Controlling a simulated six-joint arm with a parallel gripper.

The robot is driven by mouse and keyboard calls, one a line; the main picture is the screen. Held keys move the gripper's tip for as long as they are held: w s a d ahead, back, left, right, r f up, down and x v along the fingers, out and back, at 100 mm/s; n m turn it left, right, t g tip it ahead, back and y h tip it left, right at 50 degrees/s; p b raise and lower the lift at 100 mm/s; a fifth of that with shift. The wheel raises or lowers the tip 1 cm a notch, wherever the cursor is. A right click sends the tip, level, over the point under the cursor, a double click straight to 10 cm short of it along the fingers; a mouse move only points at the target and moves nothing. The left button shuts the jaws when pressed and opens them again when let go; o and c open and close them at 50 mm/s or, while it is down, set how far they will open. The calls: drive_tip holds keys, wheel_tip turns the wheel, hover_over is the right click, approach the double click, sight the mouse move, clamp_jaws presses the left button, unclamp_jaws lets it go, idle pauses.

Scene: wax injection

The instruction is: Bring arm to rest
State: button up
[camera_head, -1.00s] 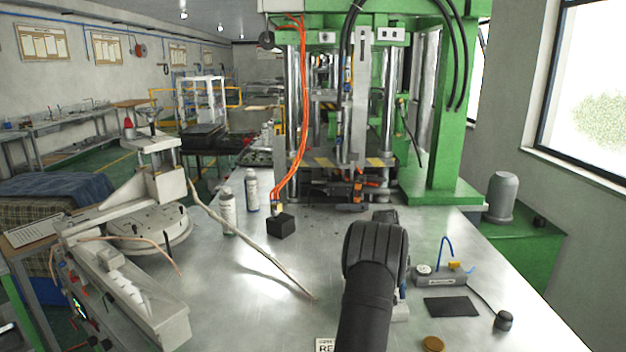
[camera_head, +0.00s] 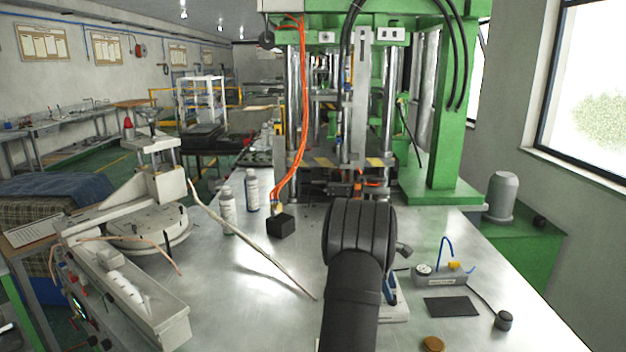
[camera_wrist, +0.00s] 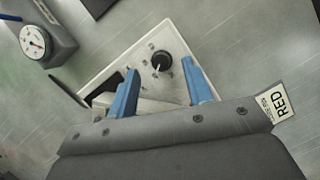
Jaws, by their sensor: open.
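My gripper shows in the wrist view (camera_wrist: 162,92) with its two blue fingers apart and nothing between them. Beyond the fingers is a pale control box (camera_wrist: 150,62) with a black knob, lying on the metal table. In the head view my dark arm stands at the lower middle and covers most of that box, whose edge (camera_head: 396,311) shows just right of the arm. A blue finger shows there too, partly hidden by the arm. Whether the fingers touch the box cannot be told.
A gauge unit (camera_head: 440,274) with a blue tube, a dark pad (camera_head: 451,306) and a brown disc (camera_head: 433,344) lie to the right. A black block (camera_head: 281,225), two bottles (camera_head: 227,210) and a long stick (camera_head: 255,250) are left. The green press (camera_head: 440,120) stands behind.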

drive_tip(key=v, duration=1.4)
drive_tip(key=shift+a+r, duration=0.2)
drive_tip(key=shift+r, duration=0.1)
